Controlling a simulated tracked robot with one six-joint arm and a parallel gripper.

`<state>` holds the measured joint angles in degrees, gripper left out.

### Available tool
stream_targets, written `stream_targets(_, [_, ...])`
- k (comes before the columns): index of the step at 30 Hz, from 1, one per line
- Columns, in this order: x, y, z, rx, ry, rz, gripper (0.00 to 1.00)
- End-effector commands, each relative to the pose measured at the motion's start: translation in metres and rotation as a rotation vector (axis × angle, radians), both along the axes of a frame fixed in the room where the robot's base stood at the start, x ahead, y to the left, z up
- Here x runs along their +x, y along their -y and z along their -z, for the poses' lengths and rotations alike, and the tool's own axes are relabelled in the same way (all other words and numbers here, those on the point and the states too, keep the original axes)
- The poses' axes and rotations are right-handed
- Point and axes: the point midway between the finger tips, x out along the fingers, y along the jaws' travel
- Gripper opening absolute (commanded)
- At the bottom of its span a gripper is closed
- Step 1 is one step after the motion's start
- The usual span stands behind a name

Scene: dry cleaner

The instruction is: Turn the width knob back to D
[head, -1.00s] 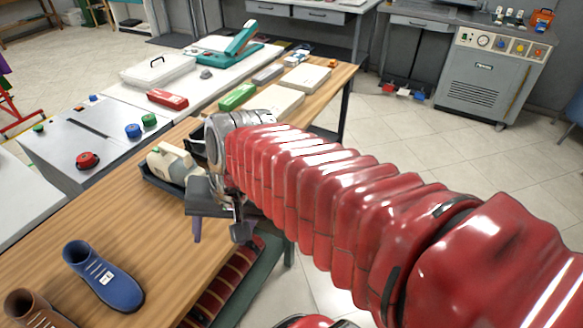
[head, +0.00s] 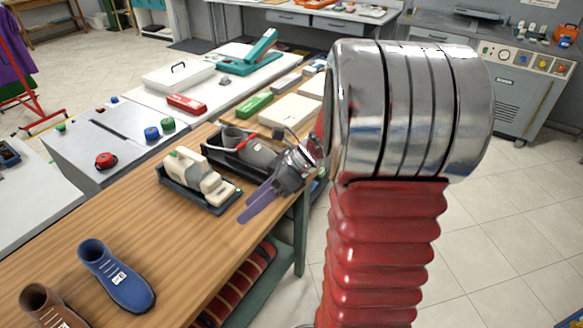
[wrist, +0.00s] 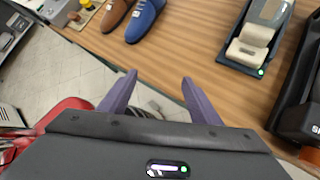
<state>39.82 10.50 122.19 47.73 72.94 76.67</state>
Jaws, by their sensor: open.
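No knob in view has a readable letter, so I cannot tell which is the width knob. A grey cabinet (head: 112,140) on the left carries a red knob (head: 106,160), a blue knob (head: 152,134) and a green knob (head: 168,124). My gripper (head: 257,204) is at the wooden table's right edge in the head view, beside a cream device (head: 200,176) in a dark tray. In the wrist view its purple fingers (wrist: 160,95) stand apart with nothing between them. It is well to the right of the cabinet knobs.
A blue shoe (head: 118,276) and a brown shoe (head: 48,305) stand at the near left of the wooden table (head: 185,235). A dark tray with a grey device (head: 258,152) lies behind the cream one. Bare table lies between shoes and trays.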

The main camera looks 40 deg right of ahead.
Motion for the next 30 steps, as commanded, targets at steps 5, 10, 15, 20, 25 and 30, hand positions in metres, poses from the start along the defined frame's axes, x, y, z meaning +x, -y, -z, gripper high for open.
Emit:
stream_targets(5, [0.016, 0.041, 0.017, 0.21, -0.134, 0.257, 0.57])
stream_targets(10, [0.026, 0.082, 0.033, 0.421, -0.254, 0.481, 0.57])
stream_targets(15, [0.031, 0.129, 0.052, 0.648, -0.365, 0.69, 0.57])
stream_targets(20, [0.029, 0.177, 0.072, 0.875, -0.459, 0.865, 0.57])
stream_targets(25, [0.017, 0.23, 0.098, 1.133, -0.548, 1.027, 0.57])
stream_targets(30, [-0.001, 0.278, 0.124, 1.39, -0.618, 1.146, 0.57])
